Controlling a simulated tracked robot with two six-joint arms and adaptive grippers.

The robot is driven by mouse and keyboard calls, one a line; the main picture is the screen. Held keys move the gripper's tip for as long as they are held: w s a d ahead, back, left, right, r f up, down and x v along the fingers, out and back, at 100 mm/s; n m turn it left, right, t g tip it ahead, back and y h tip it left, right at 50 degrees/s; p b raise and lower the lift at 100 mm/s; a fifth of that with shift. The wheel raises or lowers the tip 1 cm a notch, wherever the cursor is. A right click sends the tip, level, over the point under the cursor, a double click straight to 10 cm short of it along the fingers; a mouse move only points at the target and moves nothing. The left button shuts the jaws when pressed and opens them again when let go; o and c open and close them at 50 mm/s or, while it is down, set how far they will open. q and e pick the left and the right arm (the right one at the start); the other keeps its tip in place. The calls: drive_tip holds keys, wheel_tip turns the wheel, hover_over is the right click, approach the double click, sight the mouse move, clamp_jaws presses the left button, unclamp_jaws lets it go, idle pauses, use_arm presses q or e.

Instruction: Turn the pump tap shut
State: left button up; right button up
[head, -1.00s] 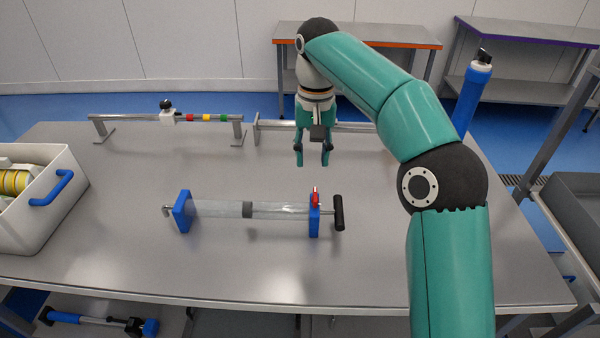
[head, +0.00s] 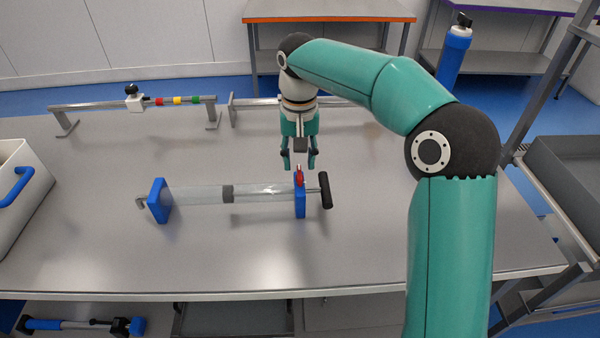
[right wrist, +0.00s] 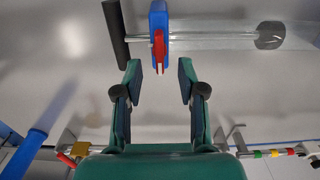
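The pump (head: 265,193) lies across the table as a clear tube between two blue end blocks, with a black T-handle (head: 325,190) at its right end. Its small red tap (head: 299,176) stands up on top of the right blue block. My left gripper is not in view.
A rail with a white slider (head: 133,100) and coloured bands stands at the back left. A white tub with a blue handle (head: 15,187) is at the left edge. A blue bottle (head: 453,52) stands at the back right. The table's front is clear.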

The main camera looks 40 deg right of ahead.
sight(300, 171)
drive_tip(key=shift+s+f, duration=0.1)
drive_tip(key=shift+f, duration=1.9)
clamp_jaws()
drive_tip(key=shift+d, duration=0.3)
drive_tip(key=shift+a, duration=0.3)
